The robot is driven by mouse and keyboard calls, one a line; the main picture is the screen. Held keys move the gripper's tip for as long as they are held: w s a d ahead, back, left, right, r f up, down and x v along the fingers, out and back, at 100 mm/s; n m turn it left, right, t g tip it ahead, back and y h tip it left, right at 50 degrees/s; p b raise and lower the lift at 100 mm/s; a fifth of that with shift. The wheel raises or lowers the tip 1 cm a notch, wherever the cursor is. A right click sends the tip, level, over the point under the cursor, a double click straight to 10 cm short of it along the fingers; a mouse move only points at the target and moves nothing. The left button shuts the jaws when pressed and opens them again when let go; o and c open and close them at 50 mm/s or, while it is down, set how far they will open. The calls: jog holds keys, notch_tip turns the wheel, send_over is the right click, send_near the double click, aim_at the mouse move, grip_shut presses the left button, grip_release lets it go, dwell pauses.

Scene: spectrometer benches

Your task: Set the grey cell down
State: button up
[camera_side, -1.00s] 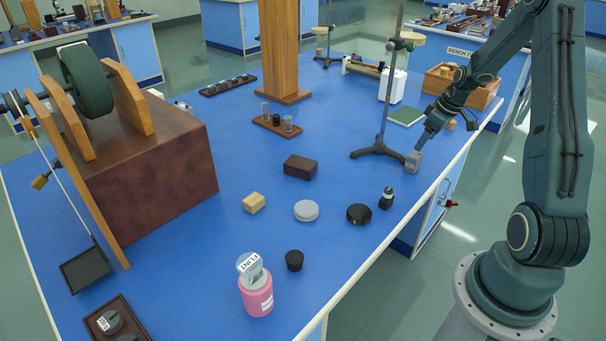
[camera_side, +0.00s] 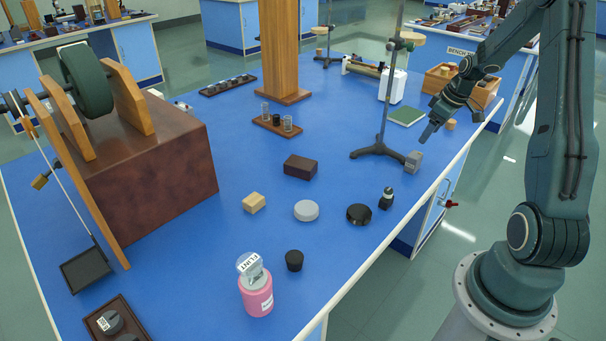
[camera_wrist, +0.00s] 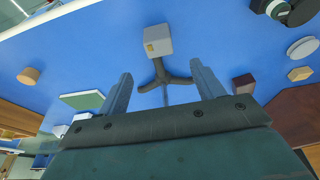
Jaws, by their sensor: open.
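The grey cell (camera_side: 413,161) is a small grey block standing on the blue bench top near its right edge, beside the foot of the stand. In the wrist view the grey cell (camera_wrist: 158,41) shows beyond the fingertips, with a small yellowish mark on one face. My gripper (camera_side: 429,133) is above and a little to the right of the cell, apart from it. In the wrist view my gripper (camera_wrist: 161,78) has its two fingers wide apart with nothing between them.
A retort stand with a dark tripod foot (camera_side: 377,151) is just left of the cell. A green book (camera_side: 407,116), a small tan cylinder (camera_side: 450,124) and a wooden crate (camera_side: 484,95) are behind it. A black disc (camera_side: 359,214) and small dark bottle (camera_side: 387,197) are in front. Bench between is clear.

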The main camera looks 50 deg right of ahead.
jog(key=w+a+r, duration=0.1)
jog(key=a+r, duration=0.6)
jog(key=a, duration=0.3)
jog(key=a+r, duration=0.7)
jog(key=a, duration=0.3)
jog(key=s+a+r+t, duration=0.1)
jog(key=s+a+r, duration=0.1)
jog(key=s+a, duration=0.5)
jog(key=s+a+r+t, duration=0.1)
jog(key=s+a+r, duration=0.1)
jog(key=s+a, duration=0.5)
jog(key=shift+s+a+r, duration=0.15)
jog(key=shift+a+r, duration=0.15)
jog(key=shift+a, duration=0.85)
